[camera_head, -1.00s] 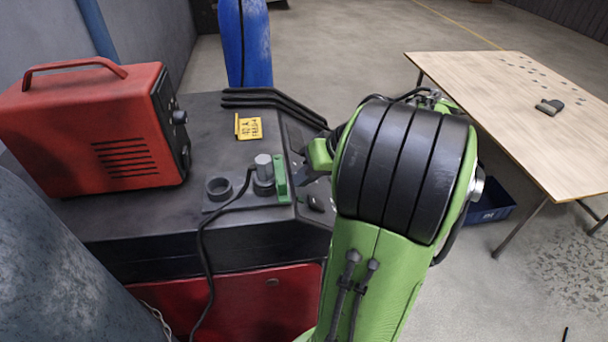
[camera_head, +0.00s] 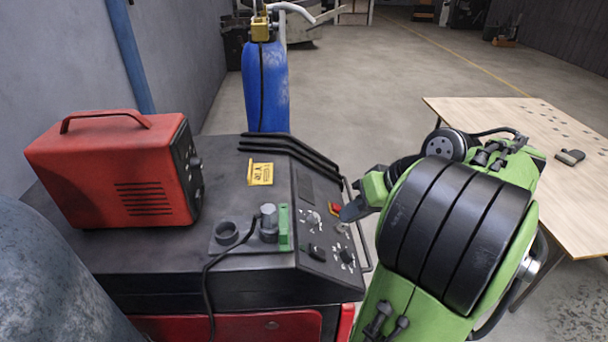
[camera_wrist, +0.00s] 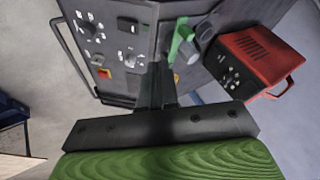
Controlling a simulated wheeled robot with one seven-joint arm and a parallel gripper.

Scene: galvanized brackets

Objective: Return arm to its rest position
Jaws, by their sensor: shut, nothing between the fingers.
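My gripper (camera_head: 350,211) is at the right edge of the dark machine's sloped control panel (camera_head: 318,252) in the head view. Its fingers also show in the wrist view (camera_wrist: 157,84), close together and with nothing between them. My green arm with black bands fills the right of the head view and hides part of the floor and the wooden table. From the head view I cannot tell the exact gap between the fingertips and the panel.
A red box unit (camera_head: 115,172) and a yellow tag (camera_head: 260,173) lie on the machine top (camera_head: 215,185). A grey cylindrical knob (camera_head: 269,218) stands beside a green block (camera_head: 285,228). A blue gas cylinder (camera_head: 266,88) is behind. A wooden table (camera_head: 500,120) stands right; open floor lies between.

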